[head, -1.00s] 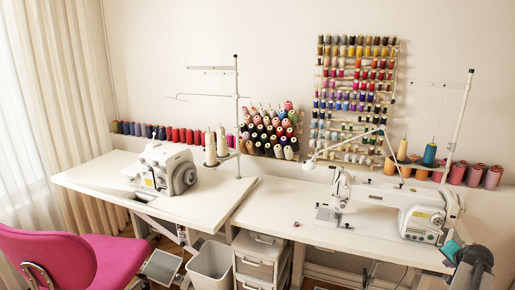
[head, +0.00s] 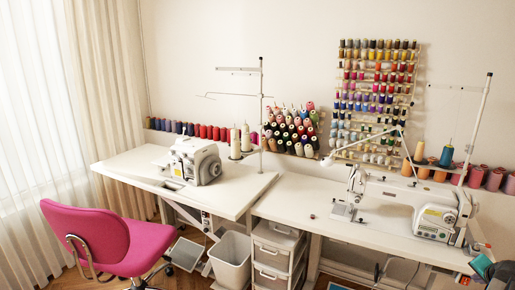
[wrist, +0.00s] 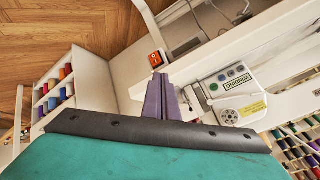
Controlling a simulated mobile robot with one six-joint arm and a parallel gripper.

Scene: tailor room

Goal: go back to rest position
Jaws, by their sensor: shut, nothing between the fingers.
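My gripper (wrist: 158,97) shows in the wrist view, its purple-grey fingers together with nothing between them. It hangs over the front edge area of the right white sewing table (wrist: 130,70), near the right sewing machine (wrist: 236,108). In the head view only a small dark and teal part of my arm shows at the bottom right corner; the fingers are out of that picture.
The right table (head: 290,207) carries a sewing machine (head: 432,220) and a thread stand. The left table (head: 125,163) holds another machine (head: 195,162). A pink chair (head: 100,235), a white bin (head: 231,258) and drawers (head: 275,255) stand at the front. Wooden floor lies in front.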

